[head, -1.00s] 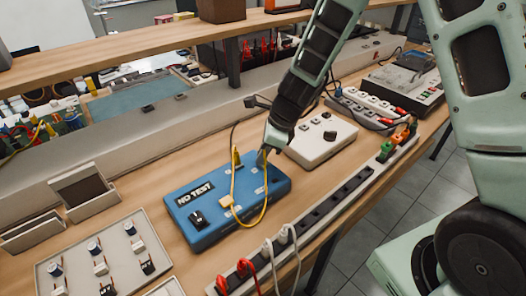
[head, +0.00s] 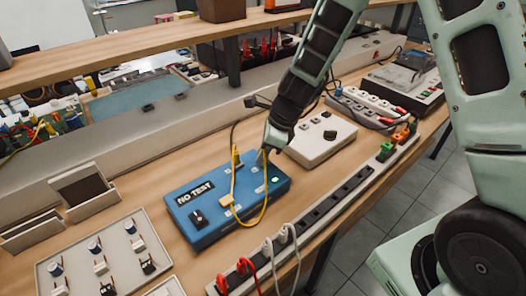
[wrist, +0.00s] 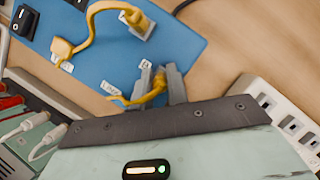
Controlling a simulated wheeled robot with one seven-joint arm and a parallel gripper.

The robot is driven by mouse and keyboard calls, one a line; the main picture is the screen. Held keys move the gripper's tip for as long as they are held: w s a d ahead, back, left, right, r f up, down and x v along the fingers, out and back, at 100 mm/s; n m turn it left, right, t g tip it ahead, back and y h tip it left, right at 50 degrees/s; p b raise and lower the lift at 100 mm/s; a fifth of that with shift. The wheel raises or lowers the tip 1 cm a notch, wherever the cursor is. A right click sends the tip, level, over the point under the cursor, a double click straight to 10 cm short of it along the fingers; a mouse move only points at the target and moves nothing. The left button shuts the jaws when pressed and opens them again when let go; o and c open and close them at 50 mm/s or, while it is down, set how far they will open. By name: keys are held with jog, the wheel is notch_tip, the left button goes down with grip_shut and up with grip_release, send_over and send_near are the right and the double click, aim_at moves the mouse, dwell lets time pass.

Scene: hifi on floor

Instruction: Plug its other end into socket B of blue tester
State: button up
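The blue tester (head: 210,230) lies on the bench, with a "NO TEST" display and a black switch. In the wrist view its blue top (wrist: 185,50) carries small white labels; I cannot read which is B. One yellow plug (head: 237,158) stands upright at its back edge, and another yellow plug (head: 226,201) sits on its top. A yellow cable (head: 266,205) loops over the front. My gripper (head: 270,150) is over the tester's right part. In the wrist view its fingers (wrist: 161,84) are closed around a yellow plug (wrist: 154,91). Whether its tip is seated is hidden.
A beige box (head: 322,140) stands close right of the tester. A power strip (head: 335,200) with red and white plugs runs along the front edge. A tray of small parts (head: 70,262) is at the left. Bare wood shows left of the tester.

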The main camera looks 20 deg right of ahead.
jog(key=o, duration=0.4)
jog(key=shift+o, duration=0.2)
jog(key=a+p+v, duration=0.1)
jog(key=p+v, duration=0.7)
jog(key=v, duration=1.4)
jog(key=shift+w+a+r, duration=0.25)
jog(key=shift+w+r, duration=0.05)
jog(key=shift+r, duration=0.05)
